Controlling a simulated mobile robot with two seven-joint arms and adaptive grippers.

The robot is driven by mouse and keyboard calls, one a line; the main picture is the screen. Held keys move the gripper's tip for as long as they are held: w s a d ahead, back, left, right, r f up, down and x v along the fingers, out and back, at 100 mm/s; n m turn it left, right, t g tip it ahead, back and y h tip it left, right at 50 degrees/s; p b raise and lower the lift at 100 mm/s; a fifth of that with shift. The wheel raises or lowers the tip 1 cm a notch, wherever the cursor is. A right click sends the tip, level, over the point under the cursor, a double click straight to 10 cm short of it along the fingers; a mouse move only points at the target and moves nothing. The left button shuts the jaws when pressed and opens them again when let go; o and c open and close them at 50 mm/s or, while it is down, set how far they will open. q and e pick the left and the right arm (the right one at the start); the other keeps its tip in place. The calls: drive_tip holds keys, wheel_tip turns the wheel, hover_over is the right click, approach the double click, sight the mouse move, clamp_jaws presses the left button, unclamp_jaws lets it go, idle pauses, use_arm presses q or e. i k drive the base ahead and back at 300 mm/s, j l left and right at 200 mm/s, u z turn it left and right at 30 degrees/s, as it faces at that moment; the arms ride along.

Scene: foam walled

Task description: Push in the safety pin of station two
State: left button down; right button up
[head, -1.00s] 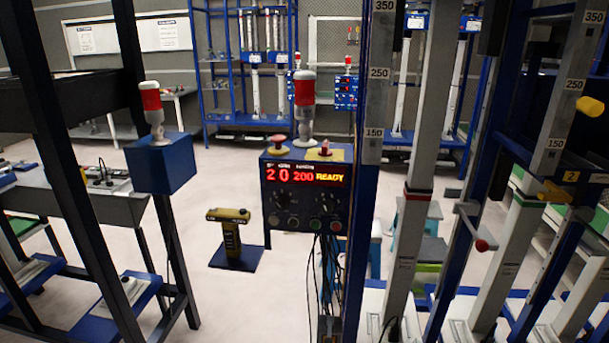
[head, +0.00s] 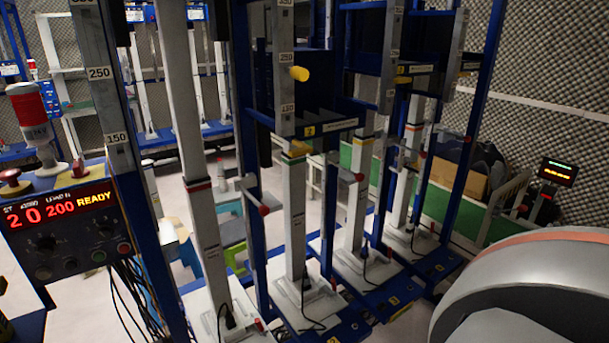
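Station two is a blue frame with a grey scale column (head: 283,40). A yellow tag with a 2 (head: 310,131) is on its front. A yellow cylindrical pin (head: 299,73) sticks out from the column, above the 150 mark. I take it for the safety pin, but cannot tell how deep it sits. A smaller yellow piece (head: 299,148) is below, at the top of a light grey post (head: 294,210). Neither of my grippers is in view. A grey-white arm link with an orange band, which looks like mine, fills the bottom right corner.
A control box (head: 65,225) at the left reads "20 200 READY", with a red-and-white beacon (head: 33,115) above it. Similar stations stand behind to the right, with cables at their bases. A lit display (head: 558,172) is at far right.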

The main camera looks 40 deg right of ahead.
sight(359, 176)
drive_tip(key=z, duration=1.7)
